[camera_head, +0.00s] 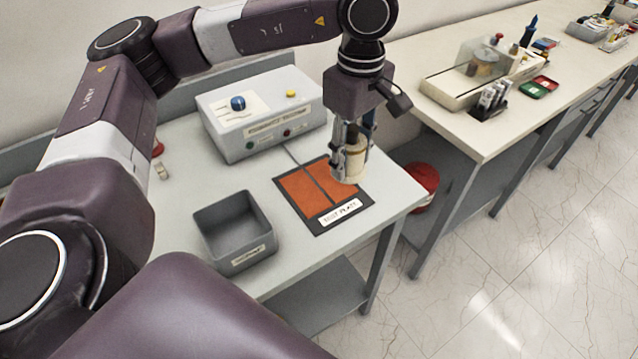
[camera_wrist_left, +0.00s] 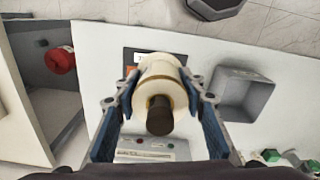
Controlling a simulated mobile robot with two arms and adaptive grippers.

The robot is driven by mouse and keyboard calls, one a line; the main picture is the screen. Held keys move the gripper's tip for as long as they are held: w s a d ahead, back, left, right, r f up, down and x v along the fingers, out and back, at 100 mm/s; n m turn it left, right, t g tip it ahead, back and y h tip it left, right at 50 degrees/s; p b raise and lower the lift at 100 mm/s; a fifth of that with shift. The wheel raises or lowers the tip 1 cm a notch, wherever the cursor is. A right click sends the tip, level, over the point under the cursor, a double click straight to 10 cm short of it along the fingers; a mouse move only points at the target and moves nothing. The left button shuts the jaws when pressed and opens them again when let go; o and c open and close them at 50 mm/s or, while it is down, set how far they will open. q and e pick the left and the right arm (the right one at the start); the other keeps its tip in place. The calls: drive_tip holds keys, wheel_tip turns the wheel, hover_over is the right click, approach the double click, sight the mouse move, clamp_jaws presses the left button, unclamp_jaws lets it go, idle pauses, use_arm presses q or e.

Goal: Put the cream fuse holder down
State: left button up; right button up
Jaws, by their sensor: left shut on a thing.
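My left gripper (camera_head: 353,137) is shut on the cream fuse holder (camera_head: 352,160), a short cylinder held over the right part of the orange test plate (camera_head: 318,194). In the left wrist view the fuse holder (camera_wrist_left: 165,82) sits between the two blue-padded fingers (camera_wrist_left: 160,95), with a dark brown end toward the camera. I cannot tell whether its far end touches the plate. It hides part of the plate in the wrist view. My right gripper is not in view.
A grey open bin (camera_head: 236,232) stands left of the plate and looks empty. A grey tester box (camera_head: 262,113) with a blue knob stands behind. The table's right edge is close to the plate. A red round object (camera_head: 421,186) sits lower, between the tables.

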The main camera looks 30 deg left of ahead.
use_arm(q)
drive_tip(key=n, duration=0.2)
drive_tip(key=w+a+n, duration=0.1)
drive_tip(key=n, duration=0.1)
drive_tip(key=r+n, duration=0.1)
drive_tip(key=n, duration=0.1)
drive_tip(key=shift+w+a, duration=0.3)
drive_tip(key=shift+w, duration=0.1)
drive_tip(key=w+a+r+n+p, duration=0.15)
drive_tip(key=a+n, duration=0.35)
drive_tip(key=n, duration=1)
drive_tip(key=w+a+r+n+p, duration=0.15)
drive_tip(key=a+n, duration=0.25)
drive_tip(key=n, duration=1.1)
drive_tip(key=f, duration=0.5)
drive_tip(key=f+b, duration=0.1)
drive_tip(key=f, duration=0.9)
drive_tip(key=shift+w+a+f, duration=0.25)
drive_tip(key=shift+w+f, duration=0.1)
drive_tip(key=shift+w, duration=0.05)
wheel_tip(320, 180, down, 4)
drive_tip(key=shift+r+p, duration=0.1)
drive_tip(key=shift+p, duration=0.2)
drive_tip(key=shift+f, duration=0.5)
